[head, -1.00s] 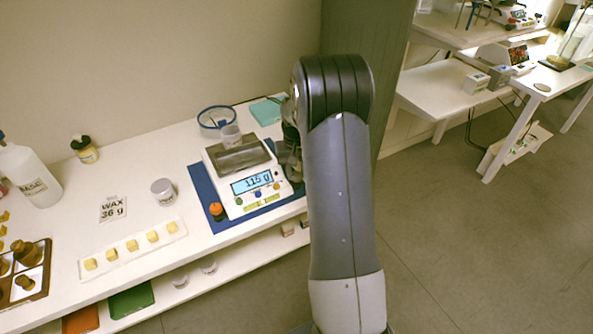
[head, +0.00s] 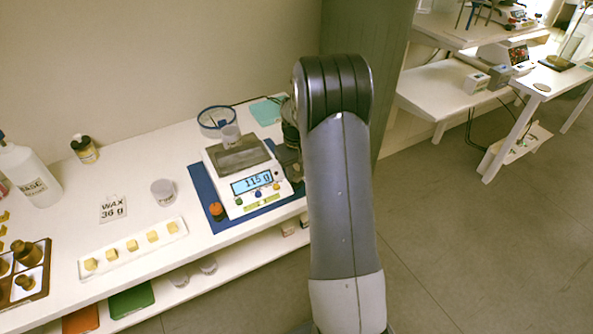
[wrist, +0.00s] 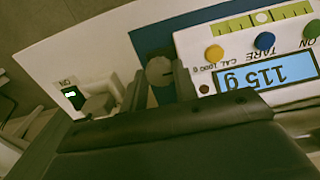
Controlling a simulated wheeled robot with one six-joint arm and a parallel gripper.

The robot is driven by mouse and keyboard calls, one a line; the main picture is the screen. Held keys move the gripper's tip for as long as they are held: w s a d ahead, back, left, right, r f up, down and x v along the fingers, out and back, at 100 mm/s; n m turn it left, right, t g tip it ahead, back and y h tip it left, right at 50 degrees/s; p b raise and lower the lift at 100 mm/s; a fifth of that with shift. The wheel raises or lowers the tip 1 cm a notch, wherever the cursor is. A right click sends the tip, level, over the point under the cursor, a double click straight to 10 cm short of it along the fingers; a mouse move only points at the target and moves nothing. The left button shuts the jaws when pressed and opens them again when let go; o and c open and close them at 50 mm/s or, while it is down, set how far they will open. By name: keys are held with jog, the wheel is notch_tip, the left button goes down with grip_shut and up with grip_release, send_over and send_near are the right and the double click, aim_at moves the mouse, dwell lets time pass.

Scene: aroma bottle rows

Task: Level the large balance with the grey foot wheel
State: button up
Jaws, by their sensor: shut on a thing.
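The large balance (head: 282,184) is white with a grey pan and stands on a blue mat (head: 203,190). Its display reads 115 g in both views. In the wrist view the balance front (wrist: 190,45) shows upside down, with a yellow-green level strip (wrist: 235,25); the pale bubble sits about at its middle. The grey foot wheel (wrist: 159,70) is at the balance's corner, between the fingers of my gripper (wrist: 160,85), which is shut on it. In the head view my arm hides the wheel and most of the gripper. An orange foot wheel (head: 217,209) shows at the other front corner.
A small clear cup (head: 231,134) is at the back of the balance pan. A white jar (head: 163,192), a wax 36 g card (head: 113,209) and a tray of yellow cubes (head: 110,255) lie to the left. A small switch box (wrist: 70,95) is close beside my gripper.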

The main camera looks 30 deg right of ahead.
aim_at(296, 174)
jog(key=o, duration=1)
notch_tip(296, 174, up, 11)
jog(key=shift+f, duration=0.1)
jog(key=shift+f, duration=0.1)
notch_tip(296, 174, down, 11)
jog(key=shift+r, duration=0.2)
dwell(0.4)
dwell(0.4)
